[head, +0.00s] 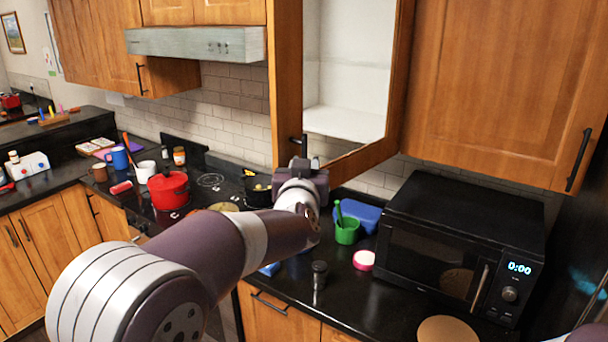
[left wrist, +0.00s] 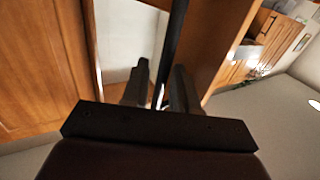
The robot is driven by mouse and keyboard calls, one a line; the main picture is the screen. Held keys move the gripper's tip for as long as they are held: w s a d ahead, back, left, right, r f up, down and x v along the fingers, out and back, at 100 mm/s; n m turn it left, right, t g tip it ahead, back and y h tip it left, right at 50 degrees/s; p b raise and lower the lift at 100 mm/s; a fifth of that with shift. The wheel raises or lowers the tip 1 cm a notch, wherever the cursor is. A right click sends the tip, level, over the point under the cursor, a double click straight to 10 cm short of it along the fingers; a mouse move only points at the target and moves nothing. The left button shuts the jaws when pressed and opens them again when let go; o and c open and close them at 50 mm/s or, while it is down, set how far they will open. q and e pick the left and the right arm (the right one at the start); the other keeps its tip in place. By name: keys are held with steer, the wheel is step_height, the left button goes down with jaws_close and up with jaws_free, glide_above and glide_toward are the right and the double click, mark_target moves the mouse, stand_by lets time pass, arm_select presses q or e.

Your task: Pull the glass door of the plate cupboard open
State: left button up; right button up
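The glass door (head: 362,158) of the plate cupboard has a wooden frame. Its lower rail runs at an angle to the neighbouring cupboard front, so the door looks partly open. A white shelf shows inside the cupboard. The black bar handle (head: 304,146) is on the left part of the frame. My left gripper (head: 304,163) is at the lower end of this handle. In the left wrist view the handle (left wrist: 176,35) passes between the two fingers of the left gripper (left wrist: 160,88), which stand apart with a narrow gap visible beside the bar. My right gripper is not in view.
A black microwave (head: 445,250) stands on the counter below right. A green cup (head: 347,231), a blue container (head: 362,213) and a dark shaker (head: 319,274) stand below the door. A wooden cupboard (head: 500,90) adjoins on the right. A red pot (head: 168,190) is on the hob.

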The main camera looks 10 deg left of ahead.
arm_select(q)
steer(key=s+b, duration=0.3)
steer(key=s, duration=0.9)
steer(key=shift+d, duration=0.45)
steer(key=shift+s, duration=0.1)
steer(key=s+d+f+m+g+h+b, duration=0.1)
steer(key=s+d+f+g+h, duration=0.2)
steer(key=f, duration=0.6)
steer(key=s+d+f+m+g+h+b, duration=0.15)
steer(key=f+g, duration=0.25)
steer(key=f, duration=0.6)
steer(key=s+a+f+n+g+y+b, duration=0.1)
steer(key=s+a+f+g, duration=0.4)
steer(key=f, duration=0.5)
steer(key=s+a+f+g+y+b, duration=0.2)
steer(key=s+a+f+g+b, duration=0.1)
steer(key=s+a+f, duration=0.6)
step_height(320, 180, down, 2)
steer(key=shift+s+f+n+g, duration=0.1)
steer(key=shift+s+n+g, duration=0.25)
steer(key=shift+s+g, duration=0.5)
